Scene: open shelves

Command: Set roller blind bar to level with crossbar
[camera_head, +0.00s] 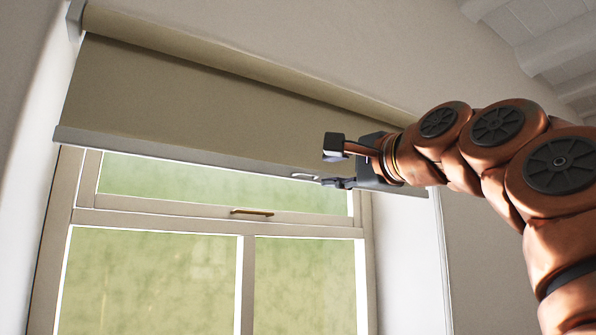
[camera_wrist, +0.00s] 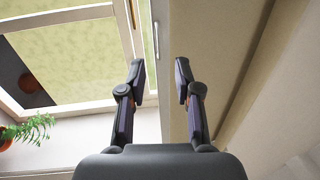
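The roller blind (camera_head: 200,100) is a beige sheet hanging partway over the top of the window. Its grey bottom bar (camera_head: 170,151) sits above the window's pale crossbar (camera_head: 160,221), with a strip of the upper pane showing between them. A small pull handle (camera_head: 305,176) is on the bar, just left of my gripper's lower finger. My gripper (camera_head: 334,165) is open and empty near the bar. In the wrist view my open gripper (camera_wrist: 160,75) has its fingers apart, with the pull handle (camera_wrist: 156,42) visible beyond and slightly left of the gap. I cannot tell any contact.
A brown window latch (camera_head: 251,212) sits on the frame around the crossbar. The blind's roller (camera_head: 230,58) runs along the wall above. A green plant (camera_wrist: 30,129) shows at the left of the wrist view. A white wall (camera_head: 405,250) stands right of the window.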

